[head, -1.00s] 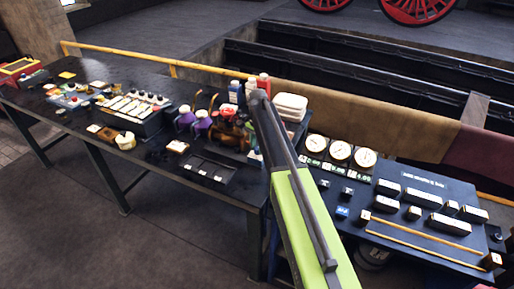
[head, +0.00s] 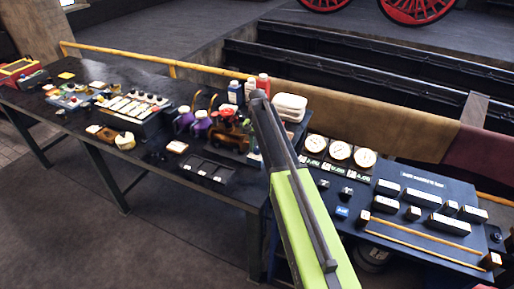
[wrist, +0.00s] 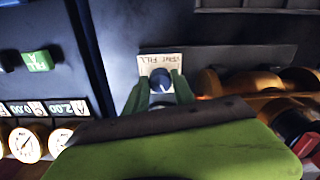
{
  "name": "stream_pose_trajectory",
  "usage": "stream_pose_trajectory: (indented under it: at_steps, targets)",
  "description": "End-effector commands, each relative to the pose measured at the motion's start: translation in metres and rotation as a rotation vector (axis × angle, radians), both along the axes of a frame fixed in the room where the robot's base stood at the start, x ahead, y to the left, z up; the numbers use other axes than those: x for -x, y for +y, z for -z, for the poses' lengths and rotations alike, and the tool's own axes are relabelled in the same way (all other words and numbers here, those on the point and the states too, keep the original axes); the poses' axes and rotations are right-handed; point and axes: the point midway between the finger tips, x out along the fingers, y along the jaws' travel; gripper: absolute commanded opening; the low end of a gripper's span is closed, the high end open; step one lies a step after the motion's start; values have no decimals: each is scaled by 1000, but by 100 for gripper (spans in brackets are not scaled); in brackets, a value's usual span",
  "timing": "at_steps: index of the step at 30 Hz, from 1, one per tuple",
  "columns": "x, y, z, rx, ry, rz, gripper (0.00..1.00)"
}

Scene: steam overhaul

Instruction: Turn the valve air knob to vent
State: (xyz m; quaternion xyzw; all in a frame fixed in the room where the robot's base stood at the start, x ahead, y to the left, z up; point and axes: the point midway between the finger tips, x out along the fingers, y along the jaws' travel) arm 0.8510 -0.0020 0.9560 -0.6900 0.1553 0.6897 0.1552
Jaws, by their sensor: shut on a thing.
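The valve air knob (wrist: 161,79) is a small round dark-blue knob on a cream label plate (wrist: 146,63) in the wrist view. The knob's exact pointer direction is too small to tell. In the head view my arm reaches over the bench and hides the knob and the fingertips.
Round gauges (wrist: 24,143) with lit readouts lie left of my gripper in the wrist view, near a green block (wrist: 38,61). Brass and red fittings (wrist: 290,122) are close on the right. In the head view, bottles (head: 236,92) and a stack of white trays (head: 290,106) stand near my arm.

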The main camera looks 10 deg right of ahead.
Motion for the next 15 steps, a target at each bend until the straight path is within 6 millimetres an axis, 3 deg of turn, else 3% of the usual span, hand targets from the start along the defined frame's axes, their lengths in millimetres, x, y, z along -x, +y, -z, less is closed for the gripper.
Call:
stream_pose_trajectory:
  at_steps: [15]
  targets:
    - [1, -1, 0, -1, 2, -435, 0]
